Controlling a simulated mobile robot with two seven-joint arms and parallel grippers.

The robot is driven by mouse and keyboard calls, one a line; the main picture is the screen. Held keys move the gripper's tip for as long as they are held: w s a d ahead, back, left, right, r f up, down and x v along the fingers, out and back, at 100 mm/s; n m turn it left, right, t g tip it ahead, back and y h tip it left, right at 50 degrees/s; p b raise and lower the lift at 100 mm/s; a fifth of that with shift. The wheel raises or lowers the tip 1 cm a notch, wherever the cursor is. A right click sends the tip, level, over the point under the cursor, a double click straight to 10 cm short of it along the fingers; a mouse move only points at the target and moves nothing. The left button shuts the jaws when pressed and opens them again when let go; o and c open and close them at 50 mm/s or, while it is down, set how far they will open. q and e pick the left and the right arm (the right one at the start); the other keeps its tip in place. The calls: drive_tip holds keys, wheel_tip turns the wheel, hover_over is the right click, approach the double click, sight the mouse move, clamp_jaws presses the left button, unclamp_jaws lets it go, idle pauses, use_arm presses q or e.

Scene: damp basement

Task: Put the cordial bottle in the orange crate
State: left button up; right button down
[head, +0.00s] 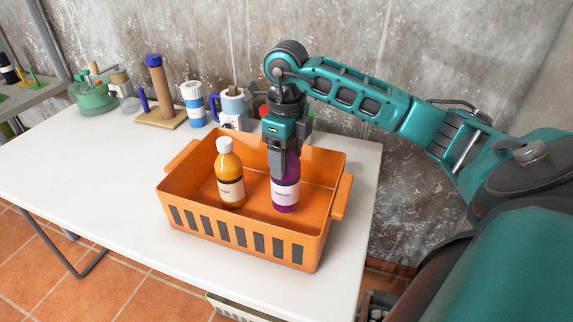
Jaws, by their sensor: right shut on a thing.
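The orange crate (318,245) stands on the white table. My right gripper (281,165) reaches down into it from above and is shut on a purple bottle with a pale label (286,196), which I take to be the cordial bottle. The purple bottle is upright inside the crate's right half; its top is hidden by the gripper. I cannot tell whether its base touches the crate floor. An amber bottle with a white cap (229,168) stands upright in the crate's left half, apart from the purple one. My left gripper is not in view.
The white table (70,160) is clear left of the crate.

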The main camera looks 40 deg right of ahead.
drive_tip(key=shift+f, duration=1.8)
drive_tip(key=shift+f, duration=0.15)
drive_tip(key=shift+c, duration=0.8)
unclamp_jaws()
wheel_tip(320, 180, up, 12)
drive_tip(key=shift+r+p, duration=0.15)
drive_tip(key=shift+p, duration=0.25)
